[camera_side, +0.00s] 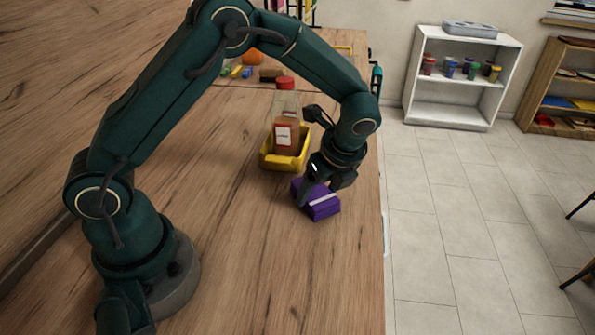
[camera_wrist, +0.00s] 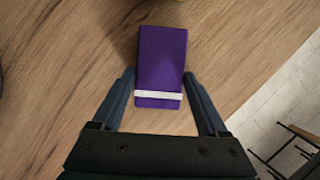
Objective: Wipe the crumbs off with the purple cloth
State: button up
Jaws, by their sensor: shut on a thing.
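The purple cloth (camera_side: 322,208) is a folded block with a white stripe, at the right part of the wooden worktop. In the wrist view the cloth (camera_wrist: 161,60) lies between the two fingers, its white stripe towards the palm. My gripper (camera_side: 312,192) points down and is shut on the cloth, with a finger at each side of it. It also shows in the wrist view (camera_wrist: 159,75). I cannot tell whether the cloth touches the worktop. I can make out no crumbs in either view; they may be hidden or too small.
Small coloured items (camera_side: 240,72) and a brown block (camera_side: 271,75) lie farther back. The worktop's right edge (camera_side: 383,240) is near the cloth. The front worktop is clear.

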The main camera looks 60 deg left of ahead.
jog(key=shift+w, duration=0.35)
jog(key=shift+w+d, duration=0.1)
jog(key=shift+w, duration=0.7)
jog(key=shift+s, duration=0.1)
jog(key=shift+s, duration=0.85)
jog(key=shift+s, duration=0.1)
jog(key=shift+s+a, duration=0.15)
jog(key=shift+s, duration=0.75)
jog(key=shift+s+a, duration=0.15)
jog(key=shift+s, duration=0.75)
jog(key=shift+w+d, duration=0.15)
jog(key=shift+w, duration=1.25)
jog(key=shift+w+d, duration=0.15)
jog(key=shift+w, duration=1.25)
jog(key=shift+s+a, duration=0.15)
jog(key=shift+s, duration=1.25)
jog(key=shift+r, duration=0.1)
